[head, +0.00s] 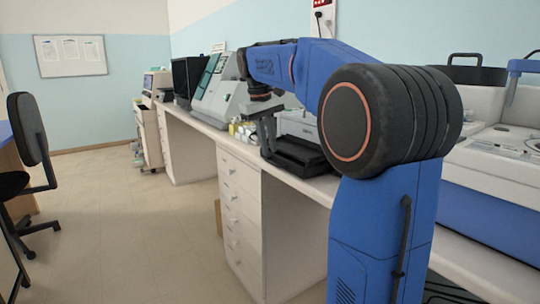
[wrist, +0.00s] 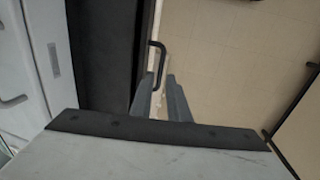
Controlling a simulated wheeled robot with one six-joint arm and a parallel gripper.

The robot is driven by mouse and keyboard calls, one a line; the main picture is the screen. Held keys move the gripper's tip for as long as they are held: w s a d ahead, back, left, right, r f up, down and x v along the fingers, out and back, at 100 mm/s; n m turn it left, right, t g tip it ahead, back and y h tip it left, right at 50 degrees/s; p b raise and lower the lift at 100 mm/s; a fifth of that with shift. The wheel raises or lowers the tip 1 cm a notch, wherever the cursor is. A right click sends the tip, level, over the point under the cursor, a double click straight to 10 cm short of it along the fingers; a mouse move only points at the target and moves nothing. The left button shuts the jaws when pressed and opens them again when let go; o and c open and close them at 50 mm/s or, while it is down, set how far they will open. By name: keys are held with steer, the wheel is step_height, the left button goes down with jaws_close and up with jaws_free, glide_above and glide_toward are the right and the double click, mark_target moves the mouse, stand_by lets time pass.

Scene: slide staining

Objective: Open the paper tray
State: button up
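The black paper tray (head: 302,160) sits low at the front of a light grey printer (head: 299,124) on the counter. In the wrist view the tray (wrist: 103,55) is a dark strip left of my fingers. A black loop handle (wrist: 159,56) sticks out from its right edge, over the counter edge and floor. My gripper (wrist: 158,80) is open, with two grey fingers apart and the handle close to their tips. I cannot tell whether they touch it. In the head view my gripper (head: 267,148) hangs beside the tray's left end, partly dark against it.
The white drawer cabinet (head: 240,205) stands under the counter. Small bottles (head: 243,131) and a grey machine (head: 217,95) stand farther along the counter. A black chair (head: 28,130) is at the left. The floor (head: 120,220) in front of the drawers is clear.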

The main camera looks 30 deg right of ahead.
steer(key=shift+d+f, duration=0.15)
steer(key=shift+f, duration=0.75)
steer(key=shift+d+f, duration=0.15)
steer(key=shift+f, duration=0.7)
steer(key=shift+c, duration=0.2)
jaws_close()
